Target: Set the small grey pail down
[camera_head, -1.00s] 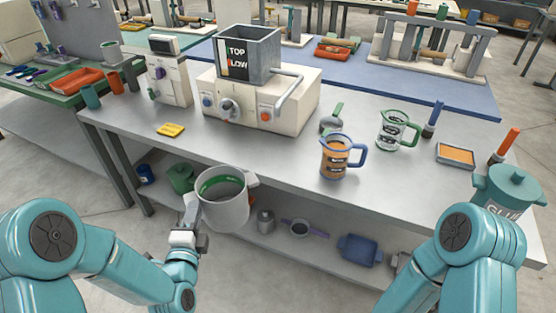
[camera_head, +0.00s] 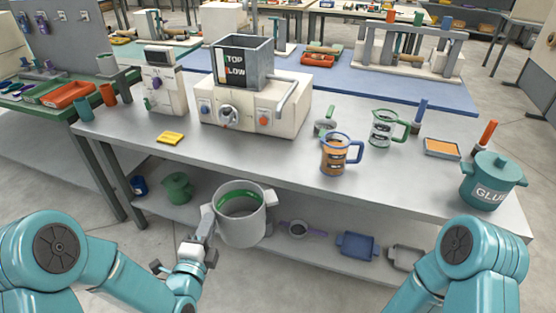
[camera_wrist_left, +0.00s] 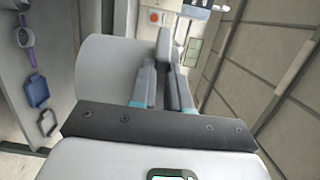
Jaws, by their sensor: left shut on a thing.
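The small grey pail (camera_head: 240,222) is in the head view, held in the air in front of the steel table's front edge. A green band shows inside its rim. My left gripper (camera_head: 207,222) is shut on the pail at its left side. In the left wrist view the pail (camera_wrist_left: 108,72) fills the area left of the gripper fingers (camera_wrist_left: 170,75), pale and close. The pail looks roughly upright, with its rim near the height of the table edge. My right gripper is not in view; only the right arm shows.
The steel table (camera_head: 255,158) has bare room near its front left, beside a yellow pad (camera_head: 170,138). A winder machine (camera_head: 255,105), an orange-filled jug (camera_head: 335,155), a clear green-handled jug (camera_head: 383,130) and a teal glue pot (camera_head: 490,182) stand on it. A lower shelf (camera_head: 320,262) holds several items.

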